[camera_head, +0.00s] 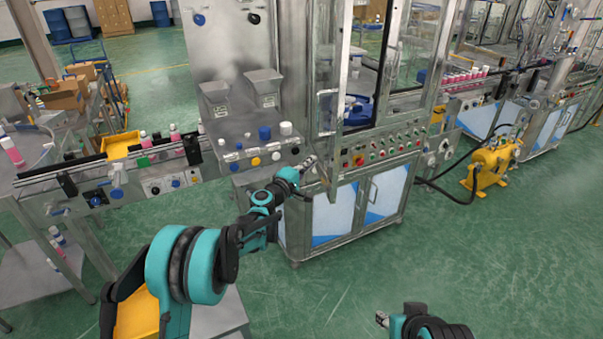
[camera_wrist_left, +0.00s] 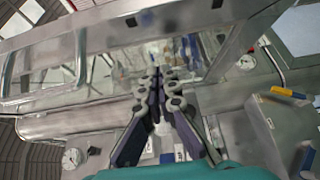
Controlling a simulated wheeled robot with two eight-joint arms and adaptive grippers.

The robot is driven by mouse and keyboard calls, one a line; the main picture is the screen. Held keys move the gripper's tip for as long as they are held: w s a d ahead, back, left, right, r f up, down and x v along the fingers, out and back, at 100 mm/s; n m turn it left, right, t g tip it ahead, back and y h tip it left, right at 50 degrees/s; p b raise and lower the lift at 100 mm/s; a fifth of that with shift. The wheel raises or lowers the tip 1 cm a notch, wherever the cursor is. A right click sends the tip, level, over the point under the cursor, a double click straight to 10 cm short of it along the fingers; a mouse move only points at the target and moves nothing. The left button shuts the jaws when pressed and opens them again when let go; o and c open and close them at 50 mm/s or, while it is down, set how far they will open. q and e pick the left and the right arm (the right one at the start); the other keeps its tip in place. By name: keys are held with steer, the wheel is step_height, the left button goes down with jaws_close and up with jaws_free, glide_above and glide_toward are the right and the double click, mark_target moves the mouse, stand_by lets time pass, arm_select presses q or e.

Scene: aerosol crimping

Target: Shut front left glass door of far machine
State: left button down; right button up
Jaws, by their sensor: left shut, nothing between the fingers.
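The machine in the middle has a tall glass door (camera_head: 335,70) in a metal frame at its front left. In the head view the door stands swung out from the cabinet, seen almost edge-on, with a bar handle (camera_head: 321,112). My left gripper (camera_head: 308,163) is shut and empty, close to the lower part of the door frame; I cannot tell whether it touches. In the left wrist view the closed fingers (camera_wrist_left: 165,78) point at a metal-framed glass panel (camera_wrist_left: 140,52). My right gripper (camera_head: 382,319) is at the bottom of the head view, its fingers too small to judge.
A control panel with buttons (camera_head: 375,150) lies right of the door, above a cabinet with blue and white doors (camera_head: 345,208). A conveyor with pink bottles (camera_head: 120,160) runs left. A yellow pump (camera_head: 492,165) stands right. The green floor in front is clear.

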mark_target(328, 156)
arm_select(q)
steer(key=shift+w+d+b, duration=0.15)
steer(key=shift+w+d, duration=0.05)
steer(key=shift+d, duration=0.75)
steer(key=shift+w+d+b, duration=0.15)
steer(key=shift+w+d, duration=0.05)
steer(key=shift+d, duration=0.7)
steer(key=shift+d, duration=0.1)
